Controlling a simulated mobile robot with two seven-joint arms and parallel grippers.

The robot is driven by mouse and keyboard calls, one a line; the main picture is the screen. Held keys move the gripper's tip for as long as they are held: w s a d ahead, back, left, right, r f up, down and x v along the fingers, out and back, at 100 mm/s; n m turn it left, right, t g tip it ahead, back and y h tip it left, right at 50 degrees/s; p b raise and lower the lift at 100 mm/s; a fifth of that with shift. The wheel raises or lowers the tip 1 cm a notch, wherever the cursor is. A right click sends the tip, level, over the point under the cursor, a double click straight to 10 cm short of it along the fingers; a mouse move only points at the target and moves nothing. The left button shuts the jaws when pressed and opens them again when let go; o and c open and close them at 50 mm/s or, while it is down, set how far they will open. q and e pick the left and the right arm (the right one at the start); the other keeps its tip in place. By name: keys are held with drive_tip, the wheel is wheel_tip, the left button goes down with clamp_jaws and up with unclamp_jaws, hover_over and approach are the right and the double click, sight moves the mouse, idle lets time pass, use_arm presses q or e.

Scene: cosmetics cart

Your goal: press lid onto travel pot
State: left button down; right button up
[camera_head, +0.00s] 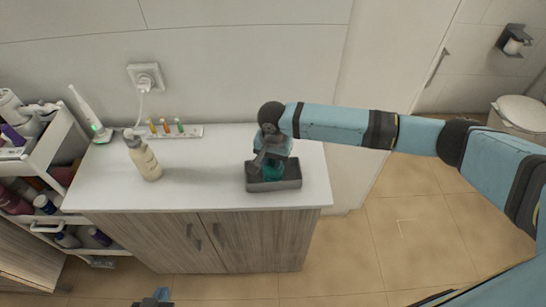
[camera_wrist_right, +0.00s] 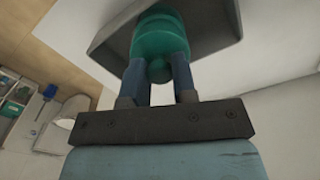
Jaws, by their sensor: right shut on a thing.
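A dark grey tray (camera_head: 289,184) stands near the right end of the white counter. A teal pot (camera_head: 273,168) is in it, mostly hidden behind my right gripper (camera_head: 266,160) and wrist. In the right wrist view, my right gripper (camera_wrist_right: 160,72) is shut on a teal round knob, which I take for the lid (camera_wrist_right: 159,70). Wider teal rounded parts show just beyond the knob, in front of the grey tray. I cannot tell whether the lid sits fully on the pot. Only the tip of my left gripper (camera_head: 155,299) shows at the bottom edge; its fingers are unclear.
A cream pump bottle (camera_head: 146,160) stands on the counter's left half. Behind it are a white strip (camera_head: 185,132) with small coloured items and an electric toothbrush (camera_head: 91,118). A filled white cart (camera_head: 50,185) is at the left. The counter's middle (camera_head: 208,170) is clear.

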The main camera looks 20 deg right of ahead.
drive_tip(key=shift+p, duration=0.65)
idle(0.7)
drive_tip(key=o, duration=1.4)
drive_tip(key=shift+o, duration=0.2)
drive_tip(key=shift+r+p, duration=0.7)
drive_tip(key=shift+r, duration=2.8)
clamp_jaws()
